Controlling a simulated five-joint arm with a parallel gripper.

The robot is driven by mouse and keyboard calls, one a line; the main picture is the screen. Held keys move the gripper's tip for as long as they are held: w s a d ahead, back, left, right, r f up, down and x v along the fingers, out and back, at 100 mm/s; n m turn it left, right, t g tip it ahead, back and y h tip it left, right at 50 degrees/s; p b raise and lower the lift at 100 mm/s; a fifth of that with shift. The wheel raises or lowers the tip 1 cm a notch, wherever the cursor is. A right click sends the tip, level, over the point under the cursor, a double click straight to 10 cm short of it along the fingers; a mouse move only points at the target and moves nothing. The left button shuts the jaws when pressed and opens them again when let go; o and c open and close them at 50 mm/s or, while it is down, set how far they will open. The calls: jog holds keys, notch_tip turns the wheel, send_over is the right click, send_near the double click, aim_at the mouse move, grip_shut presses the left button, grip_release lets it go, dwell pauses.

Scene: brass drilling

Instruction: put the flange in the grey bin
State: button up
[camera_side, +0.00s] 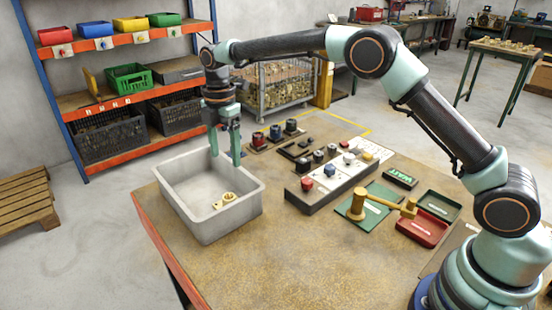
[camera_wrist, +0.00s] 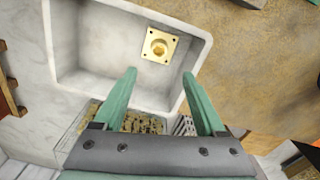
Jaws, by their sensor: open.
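The brass flange (camera_side: 224,200) lies on the floor of the grey bin (camera_side: 203,232), towards its near right side in the side view. In the wrist view the flange (camera_wrist: 159,45) shows a square plate with corner holes and a round hub, close to a wall of the bin (camera_wrist: 68,42). My gripper (camera_side: 225,160) is over the far right part of the bin, fingers pointing down. In the wrist view its two fingers (camera_wrist: 160,88) are wide apart with nothing between them, and the flange lies beyond their tips.
A control box with coloured knobs (camera_side: 330,185) stands right of the bin. The table front (camera_side: 290,275) is clear. Shelves (camera_side: 120,100) stand behind.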

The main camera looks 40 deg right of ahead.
jog(key=s+d+r+m+t, duration=0.3)
jog(key=s+d+r+m, duration=0.5)
jog(key=s+r+m, duration=0.35)
jog(key=s+d+f+m+t, duration=0.1)
jog(key=s+d+m, duration=0.1)
jog(key=s+m, duration=0.2)
jog(key=s+d+f+m+t, duration=0.1)
jog(key=s+d+m, duration=0.1)
jog(key=s+m, duration=0.3)
jog(key=shift+s+d, duration=0.4)
jog(key=shift+s, duration=1.95)
